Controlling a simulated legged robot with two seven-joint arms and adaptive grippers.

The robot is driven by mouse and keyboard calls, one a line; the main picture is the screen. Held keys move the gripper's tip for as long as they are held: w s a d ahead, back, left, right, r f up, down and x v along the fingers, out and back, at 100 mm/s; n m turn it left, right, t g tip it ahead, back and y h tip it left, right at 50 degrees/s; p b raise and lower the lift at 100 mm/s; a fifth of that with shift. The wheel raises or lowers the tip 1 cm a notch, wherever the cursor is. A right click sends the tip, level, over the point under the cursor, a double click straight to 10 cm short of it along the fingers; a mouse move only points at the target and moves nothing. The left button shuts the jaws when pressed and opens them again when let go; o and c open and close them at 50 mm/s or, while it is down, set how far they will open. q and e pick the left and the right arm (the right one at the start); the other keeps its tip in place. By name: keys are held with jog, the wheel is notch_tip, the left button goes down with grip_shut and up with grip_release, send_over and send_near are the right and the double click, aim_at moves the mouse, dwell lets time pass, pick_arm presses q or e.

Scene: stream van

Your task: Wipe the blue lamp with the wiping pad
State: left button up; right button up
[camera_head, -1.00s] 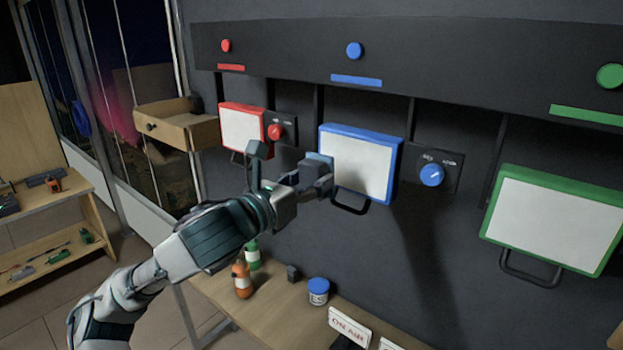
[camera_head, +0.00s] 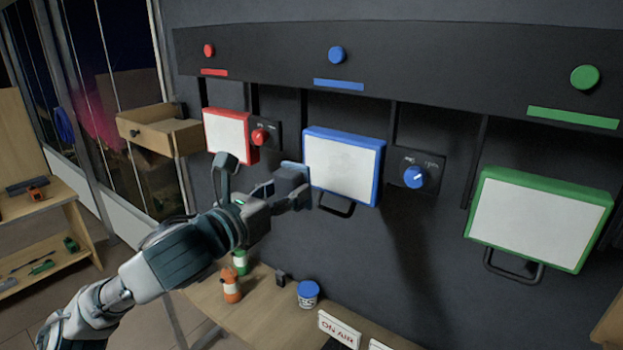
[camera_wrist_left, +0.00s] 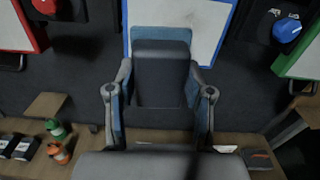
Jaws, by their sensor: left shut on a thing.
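The blue lamp (camera_head: 342,168) is a box on the dark wall with a blue frame, a pale front panel and a black handle below. It also shows behind the pad in the left wrist view (camera_wrist_left: 207,35). My left gripper (camera_head: 290,195) is shut on the wiping pad (camera_head: 291,178), a dark block with a light blue face. The pad (camera_wrist_left: 160,72) sits between both fingers in the left wrist view. It is at the lamp's lower left edge, face toward the wall. I cannot tell whether it touches the lamp. My right gripper is not in view.
A red lamp (camera_head: 226,134) hangs to the left and a green lamp (camera_head: 540,219) to the right. A blue knob (camera_head: 414,177) is beside the blue lamp. An open drawer (camera_head: 158,131) juts out at left. Bottles and a blue-lidded jar (camera_head: 308,294) stand on the table below.

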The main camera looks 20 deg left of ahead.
pick_arm(q)
jog(key=shift+w+d+r, duration=0.15)
jog(key=shift+w+d, duration=0.05)
jog(key=shift+d, duration=0.15)
jog(key=p, duration=0.2)
send_near(328, 166)
jog(key=shift+x, duration=2)
jog(key=shift+w, duration=0.1)
jog(key=shift+x, duration=1)
